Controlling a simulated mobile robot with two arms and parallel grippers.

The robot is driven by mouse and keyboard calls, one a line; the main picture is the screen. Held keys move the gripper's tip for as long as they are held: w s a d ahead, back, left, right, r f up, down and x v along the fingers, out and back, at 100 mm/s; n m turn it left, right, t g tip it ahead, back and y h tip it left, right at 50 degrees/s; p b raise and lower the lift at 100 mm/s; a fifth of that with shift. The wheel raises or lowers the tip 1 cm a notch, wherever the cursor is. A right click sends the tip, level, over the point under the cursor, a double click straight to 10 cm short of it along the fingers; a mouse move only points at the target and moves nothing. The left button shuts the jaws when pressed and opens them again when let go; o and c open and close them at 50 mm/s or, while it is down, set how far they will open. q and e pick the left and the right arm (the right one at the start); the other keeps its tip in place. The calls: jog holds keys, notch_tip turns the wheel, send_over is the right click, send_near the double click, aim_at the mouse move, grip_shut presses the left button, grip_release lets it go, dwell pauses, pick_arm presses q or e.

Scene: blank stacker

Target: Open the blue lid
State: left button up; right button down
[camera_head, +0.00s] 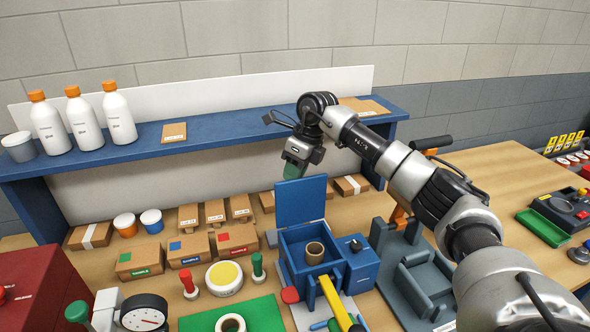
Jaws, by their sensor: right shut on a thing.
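The blue lid (301,203) stands upright at the back of a blue box (290,262), so the box is open. A brown ring (314,252) shows inside the box. My right gripper (291,174) comes down from above at the lid's top edge. Its dark green lower end meets the upper left part of that edge, and it looks shut on the lid; the exact contact is hard to see. My left gripper is not in view.
A blue shelf (235,113) with white bottles (78,122) runs behind. Small cartons (188,248) and stamps (257,266) stand left of the box. A yellow-handled tool (335,303) lies in front, a grey-blue machine (415,275) stands right.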

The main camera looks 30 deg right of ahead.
jog(key=shift+s+d+f, duration=0.1)
jog(key=shift+s+f, duration=0.05)
jog(key=shift+f, duration=0.5)
jog(key=shift+s+d+f, duration=0.1)
jog(key=shift+f, duration=0.5)
jog(key=c, duration=1.1)
grip_release()
jog(key=shift+d+f, duration=0.1)
jog(key=shift+o, duration=1.2)
jog(key=shift+w+d+f, duration=0.1)
jog(key=shift+w, duration=0.1)
jog(key=shift+w+f+g, duration=0.1)
jog(key=shift+w+g, duration=0.15)
jog(key=shift+g, duration=0.05)
jog(key=b+v, duration=0.2)
jog(key=v, duration=0.9)
jog(key=shift+r, duration=0.2)
